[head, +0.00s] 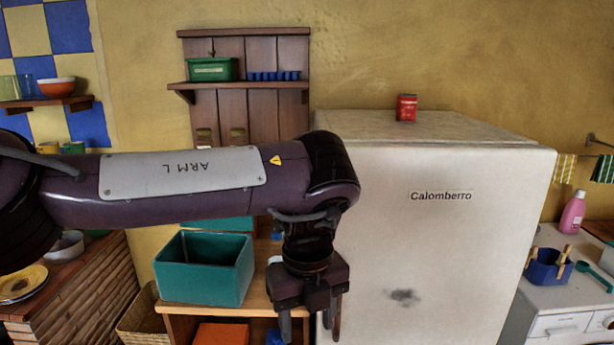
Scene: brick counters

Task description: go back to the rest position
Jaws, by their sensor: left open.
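My left arm comes in from the left, stretched level across the picture, and bends down at its wrist. My left gripper (310,322) points downward, open, with nothing seen between its fingers. It hangs in front of the left edge of the white fridge (450,240) and to the right of a teal bin (203,270). My right gripper is not in view.
The teal bin stands on a wooden shelf unit (180,309) left of the fridge. A red tin (406,108) sits on the fridge top. A brick counter (85,285) with plates is at left. A white counter (560,318) with a pink bottle (572,212) is at right.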

